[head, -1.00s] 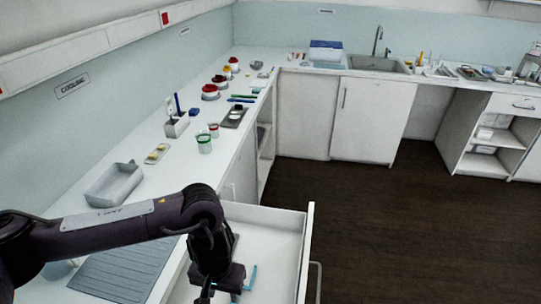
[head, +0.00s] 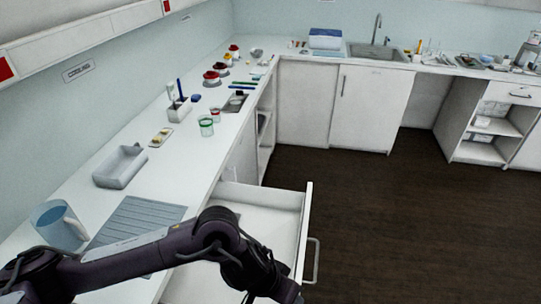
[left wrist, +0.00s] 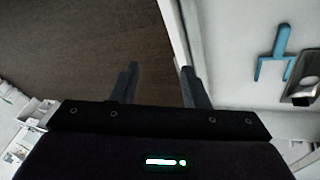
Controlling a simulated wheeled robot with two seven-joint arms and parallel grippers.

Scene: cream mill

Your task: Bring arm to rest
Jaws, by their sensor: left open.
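My left arm reaches in from the left along the bottom of the head view, and its wrist end is over the front of the open white drawer (head: 262,196). The gripper's fingertips are hidden there. In the left wrist view my left gripper (left wrist: 158,84) is open, with nothing between its two fingers. Dark floor and the drawer's front edge lie beyond the fingers. A blue forked tool (left wrist: 275,53) and a metal piece (left wrist: 303,82) lie in the drawer, to the right of the fingers. My right gripper is not in view.
A blue jug (head: 58,224), a ribbed grey mat (head: 135,222) and a grey tray (head: 121,167) are on the left counter. Green-banded cups (head: 206,127) and red-topped jars stand farther back. The drawer handle (head: 315,262) juts over open dark floor (head: 370,220).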

